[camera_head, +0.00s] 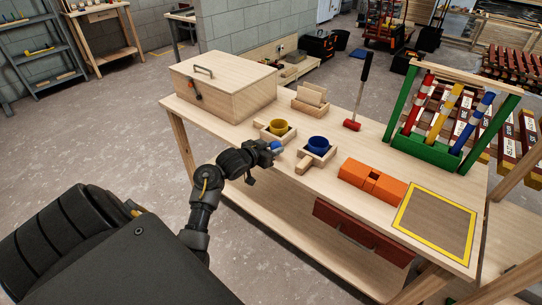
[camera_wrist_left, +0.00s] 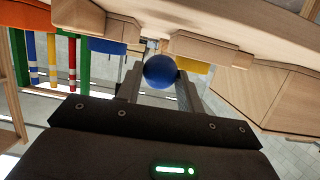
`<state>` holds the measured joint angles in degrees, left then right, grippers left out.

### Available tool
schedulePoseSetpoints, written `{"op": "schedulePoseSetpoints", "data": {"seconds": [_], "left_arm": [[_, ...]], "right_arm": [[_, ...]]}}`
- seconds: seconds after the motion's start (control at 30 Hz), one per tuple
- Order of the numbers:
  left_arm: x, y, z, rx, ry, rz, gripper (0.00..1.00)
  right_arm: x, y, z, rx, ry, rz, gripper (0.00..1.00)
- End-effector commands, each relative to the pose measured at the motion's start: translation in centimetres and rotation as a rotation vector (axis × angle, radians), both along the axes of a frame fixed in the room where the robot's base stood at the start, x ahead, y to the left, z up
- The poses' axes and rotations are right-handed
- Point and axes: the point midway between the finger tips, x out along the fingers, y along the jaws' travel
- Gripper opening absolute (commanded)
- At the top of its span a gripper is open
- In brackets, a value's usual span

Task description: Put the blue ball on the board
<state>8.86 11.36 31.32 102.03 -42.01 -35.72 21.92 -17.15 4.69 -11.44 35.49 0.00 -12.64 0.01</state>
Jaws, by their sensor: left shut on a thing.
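My left gripper (camera_head: 272,150) is shut on the blue ball (camera_head: 277,146), at the near edge of the wooden table, close to the yellow cup and the blue cup. In the left wrist view the ball (camera_wrist_left: 160,72) sits between the two fingertips of the gripper (camera_wrist_left: 158,85). The height of the ball over the table is hard to tell. A flat brown board with a yellow border (camera_head: 436,226) lies at the right end of the table, with nothing on it. My right gripper is not in view.
A yellow cup (camera_head: 278,126) and a blue cup (camera_head: 318,145) sit in small wooden holders. An orange block (camera_head: 372,183) lies between them and the board. A green rack (camera_head: 426,150) with coloured bars, a red-headed mallet (camera_head: 352,125) and a wooden box (camera_head: 223,84) stand farther back.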

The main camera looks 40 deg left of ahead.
Motion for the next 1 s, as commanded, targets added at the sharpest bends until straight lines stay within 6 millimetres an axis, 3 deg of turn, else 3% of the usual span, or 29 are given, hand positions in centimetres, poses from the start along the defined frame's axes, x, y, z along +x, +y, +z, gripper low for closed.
{"op": "schedulePoseSetpoints", "data": {"seconds": [0.17, 0.43, 0.87, 0.9, 1.0], "left_arm": [[0.2, 0.2, -0.3, 0.0, 0.0, 0.0, 0.11], [0.4, 0.5, -3.5, -0.003, 0.001, 0.002, 0.11], [0.3, 0.5, -4.2, 0.001, 0.0, 0.0, 0.11], [0.3, 0.5, -4.1, 0.001, 0.0, 0.001, 0.41], [0.3, 0.5, -4.1, 0.0, 0.0, 0.001, 0.54]], "right_arm": [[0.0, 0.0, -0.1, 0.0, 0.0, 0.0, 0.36], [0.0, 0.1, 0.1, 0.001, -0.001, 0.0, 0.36], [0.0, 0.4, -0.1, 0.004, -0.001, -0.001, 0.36], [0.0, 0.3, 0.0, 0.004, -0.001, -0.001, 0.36], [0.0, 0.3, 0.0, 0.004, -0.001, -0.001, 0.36]]}}
